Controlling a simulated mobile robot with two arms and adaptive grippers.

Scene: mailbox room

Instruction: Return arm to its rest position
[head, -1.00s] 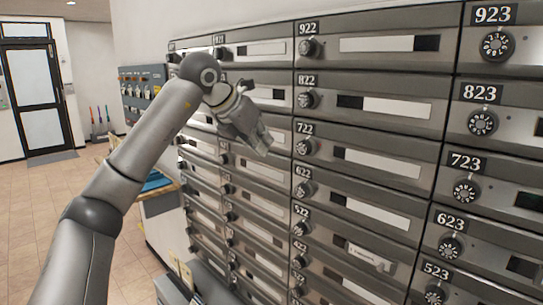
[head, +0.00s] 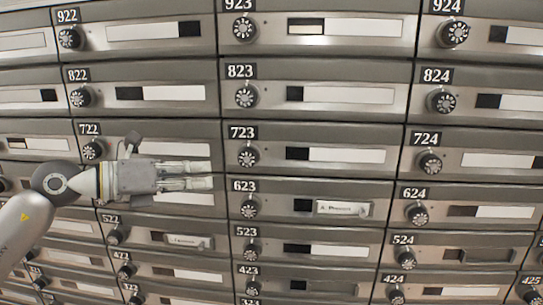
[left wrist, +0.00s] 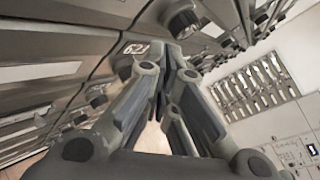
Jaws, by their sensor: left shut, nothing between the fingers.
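My left gripper (head: 207,176) comes in from the left in the head view, in front of the mailboxes between 722 and 723. It points to the right and is shut with nothing in it. In the left wrist view its fingers (left wrist: 168,65) meet close to a mailbox front. My left arm (head: 25,222) reaches up from the lower left. My right gripper is not in either view.
A wall of grey mailboxes with round dials fills the head view. Mailbox 623 (head: 275,200) has a name label (head: 343,208).

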